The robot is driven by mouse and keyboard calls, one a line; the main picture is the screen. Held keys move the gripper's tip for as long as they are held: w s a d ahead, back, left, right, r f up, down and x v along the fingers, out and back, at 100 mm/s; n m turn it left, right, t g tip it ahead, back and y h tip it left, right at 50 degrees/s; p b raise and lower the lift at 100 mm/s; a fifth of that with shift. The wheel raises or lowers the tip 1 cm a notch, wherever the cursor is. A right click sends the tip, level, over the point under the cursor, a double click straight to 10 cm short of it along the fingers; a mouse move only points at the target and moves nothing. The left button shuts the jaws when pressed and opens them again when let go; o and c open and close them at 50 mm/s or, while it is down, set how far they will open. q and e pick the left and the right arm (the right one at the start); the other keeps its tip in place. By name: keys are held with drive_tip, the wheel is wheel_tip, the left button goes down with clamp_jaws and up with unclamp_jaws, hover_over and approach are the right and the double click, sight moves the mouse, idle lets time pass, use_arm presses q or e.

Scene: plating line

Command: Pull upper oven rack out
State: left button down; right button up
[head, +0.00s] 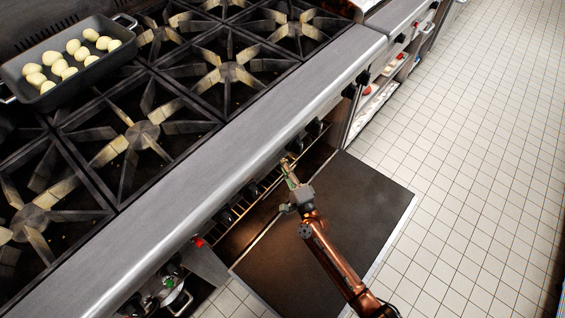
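The oven under the stove has its dark door (330,225) folded down and open. The upper oven rack (236,208) shows as thin metal bars in the opening, just below the stove's front edge, and most of it is hidden under the stove top. My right gripper (286,167), on the copper-coloured arm from the lower right, is at the oven opening near the right part of the rack. Its fingers are too small to tell whether they are open or shut, or touch the rack. My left gripper is not in view.
The stove's steel front edge (190,205) with black knobs overhangs the opening. A grey pan (90,75) of pale round pieces stands on the burners. Tiled floor (470,150) to the right is clear.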

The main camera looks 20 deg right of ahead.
drive_tip(key=shift+c, duration=0.7)
clamp_jaws()
drive_tip(key=shift+s, duration=0.15)
